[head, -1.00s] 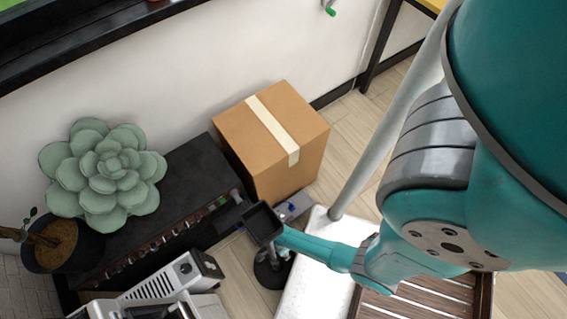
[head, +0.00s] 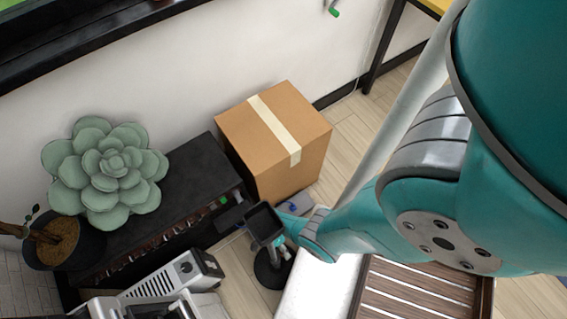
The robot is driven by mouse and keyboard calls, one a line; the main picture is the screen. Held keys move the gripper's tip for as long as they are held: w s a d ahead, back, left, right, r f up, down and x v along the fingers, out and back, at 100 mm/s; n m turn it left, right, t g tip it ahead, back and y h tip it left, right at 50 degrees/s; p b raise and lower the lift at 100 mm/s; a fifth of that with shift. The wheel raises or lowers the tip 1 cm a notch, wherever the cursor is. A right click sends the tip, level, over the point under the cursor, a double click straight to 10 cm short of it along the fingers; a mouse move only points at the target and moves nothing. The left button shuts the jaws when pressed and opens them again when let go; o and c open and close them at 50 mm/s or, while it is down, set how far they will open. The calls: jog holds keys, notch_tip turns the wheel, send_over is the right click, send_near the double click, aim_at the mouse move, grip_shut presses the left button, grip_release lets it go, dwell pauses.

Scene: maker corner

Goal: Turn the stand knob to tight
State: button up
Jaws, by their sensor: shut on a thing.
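The stand (head: 264,222) has a black, tray-like top, tilted in the head view, above a round black base (head: 268,272) on the floor. My arm reaches in from the right, and my gripper (head: 279,243) is at the stand's post, just below the top. It is small and partly covered by my arm. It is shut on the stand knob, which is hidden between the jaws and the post. I cannot read how far the knob is turned.
A cardboard box (head: 309,147) stands behind the stand. A black shelf (head: 190,181) with a large succulent (head: 106,172) is on the left. A grey-white machine (head: 181,278) is close on the left. A slatted wooden piece (head: 418,300) lies right of the stand.

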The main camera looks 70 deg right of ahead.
dwell(0.5)
jog(key=o, duration=1.1)
jog(key=shift+o, duration=0.2)
jog(key=shift+w, duration=0.1)
jog(key=v, duration=0.7)
jog(key=shift+w+d+r, duration=0.1)
jog(key=shift+w, duration=0.05)
